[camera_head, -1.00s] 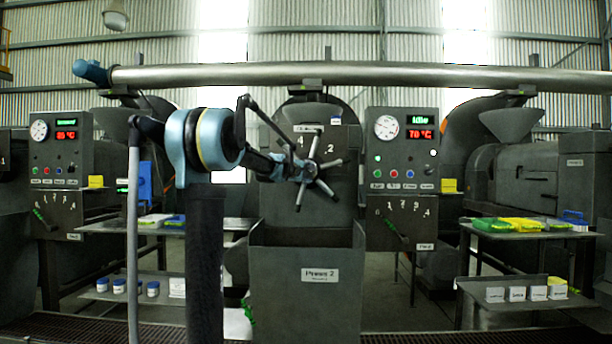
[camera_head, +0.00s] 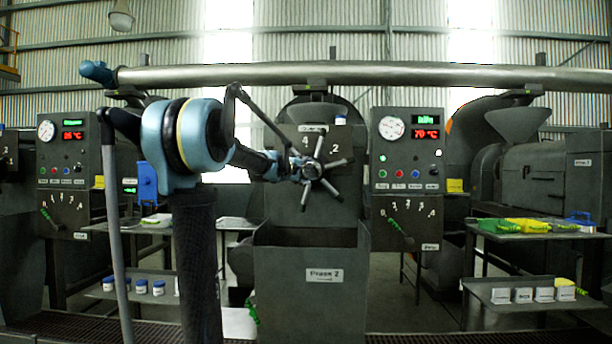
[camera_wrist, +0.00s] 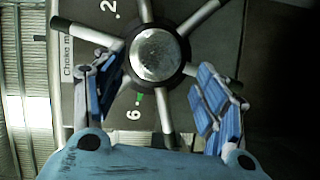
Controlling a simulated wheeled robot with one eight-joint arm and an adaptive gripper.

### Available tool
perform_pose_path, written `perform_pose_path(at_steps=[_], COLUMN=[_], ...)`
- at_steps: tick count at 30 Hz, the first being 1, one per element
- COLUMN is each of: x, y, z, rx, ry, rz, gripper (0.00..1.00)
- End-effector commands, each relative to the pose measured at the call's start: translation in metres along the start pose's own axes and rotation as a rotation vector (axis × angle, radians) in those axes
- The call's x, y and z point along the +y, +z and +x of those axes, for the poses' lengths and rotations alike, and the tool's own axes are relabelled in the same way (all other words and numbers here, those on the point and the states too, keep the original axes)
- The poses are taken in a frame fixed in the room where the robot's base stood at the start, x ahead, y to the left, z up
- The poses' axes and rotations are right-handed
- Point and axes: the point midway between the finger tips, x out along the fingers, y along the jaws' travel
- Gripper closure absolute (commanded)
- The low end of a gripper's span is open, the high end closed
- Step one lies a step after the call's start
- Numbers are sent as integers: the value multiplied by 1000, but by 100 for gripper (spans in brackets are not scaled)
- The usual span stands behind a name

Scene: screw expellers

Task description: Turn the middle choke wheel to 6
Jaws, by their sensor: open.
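The middle choke wheel (camera_head: 311,168) is a dark hub with several metal spokes, on the front of the Press 2 machine. In the wrist view its round silver hub (camera_wrist: 158,54) is close, above centre. A small green mark (camera_wrist: 140,98) sits beside the printed 6 (camera_wrist: 133,114), below the hub; a 2 (camera_wrist: 108,6) shows at the top. My gripper (camera_wrist: 162,75) is open, its blue-padded fingers spread on either side of the lower spokes. The fingers are near the spokes; I cannot tell whether they touch. In the head view my gripper (camera_head: 285,165) is at the wheel's left side.
A control panel (camera_head: 407,150) with a gauge, 70 °C display and lever scale stands right of the wheel. A hopper-like box (camera_head: 290,262) labelled Press 2 is below it. Shelves (camera_head: 483,237) with trays and containers stand at the right. A long pipe (camera_head: 400,74) runs overhead.

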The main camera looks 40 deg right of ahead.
Motion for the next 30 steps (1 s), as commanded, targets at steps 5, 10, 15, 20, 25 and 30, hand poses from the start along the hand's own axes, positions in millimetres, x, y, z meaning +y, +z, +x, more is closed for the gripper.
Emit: perform_pose_path(at_steps=[5,10,15,20,25,30], x=[-1,-1,-1,-1,-1,-1], y=[-1,-1,-1,-1,-1,-2], z=[-25,-40,-46,-46,-46,-46], rx=[1,1,1,1,1,2], ry=[0,0,0,0,0,-1], rz=[-1,-2,-2,-2,-1,-2], gripper=[34,34,34,34,34,34])
